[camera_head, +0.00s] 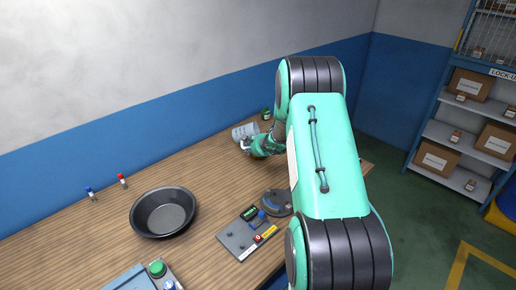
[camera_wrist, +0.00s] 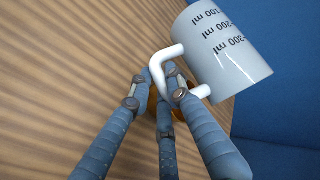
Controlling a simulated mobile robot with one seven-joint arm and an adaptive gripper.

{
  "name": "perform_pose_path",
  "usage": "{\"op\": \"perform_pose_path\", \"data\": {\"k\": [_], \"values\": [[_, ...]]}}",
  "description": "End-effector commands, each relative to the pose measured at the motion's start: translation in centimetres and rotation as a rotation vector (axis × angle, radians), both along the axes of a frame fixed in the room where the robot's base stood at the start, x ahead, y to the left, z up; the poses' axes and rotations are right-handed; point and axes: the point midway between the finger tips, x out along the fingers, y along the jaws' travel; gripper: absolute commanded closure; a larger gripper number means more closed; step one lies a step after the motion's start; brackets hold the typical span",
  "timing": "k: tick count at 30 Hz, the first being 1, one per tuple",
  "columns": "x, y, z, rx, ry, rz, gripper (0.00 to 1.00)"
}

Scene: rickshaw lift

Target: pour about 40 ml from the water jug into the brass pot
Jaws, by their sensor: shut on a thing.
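The water jug (camera_wrist: 222,50) is a pale grey cup with a white handle and dark ml marks, which appear upside down in the wrist view. My gripper (camera_wrist: 160,85) is shut on the jug's handle, with its fingers around the lower part of it. In the head view the jug (camera_head: 243,131) looks tilted, over the far part of the table, beside my gripper (camera_head: 249,146). Whether it touches the table is unclear. A small orange-brown patch (camera_wrist: 152,105) shows between my fingers; it may be the brass pot, mostly hidden. No water is visible.
A black pan (camera_head: 163,211) sits on the wooden table (camera_head: 100,215). A grey control box (camera_head: 250,232) and a round grey disc (camera_head: 277,202) lie nearer my arm. Small red-topped (camera_head: 123,181) and blue-topped (camera_head: 91,193) items stand at left. A green item (camera_head: 266,113) is behind the jug.

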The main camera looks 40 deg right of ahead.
Motion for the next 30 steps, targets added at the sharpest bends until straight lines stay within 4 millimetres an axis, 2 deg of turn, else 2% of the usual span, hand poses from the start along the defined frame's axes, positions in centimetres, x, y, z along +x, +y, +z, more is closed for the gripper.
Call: {"op": "perform_pose_path", "data": {"k": [4,9,30], "values": [[0.1,0.1,-1.3,0.041,-0.051,0.001,1.00],[0.2,0.2,-1.8,0.069,-0.093,0.003,1.00],[0.6,0.5,-1.3,0.142,-0.191,0.007,1.00]]}}
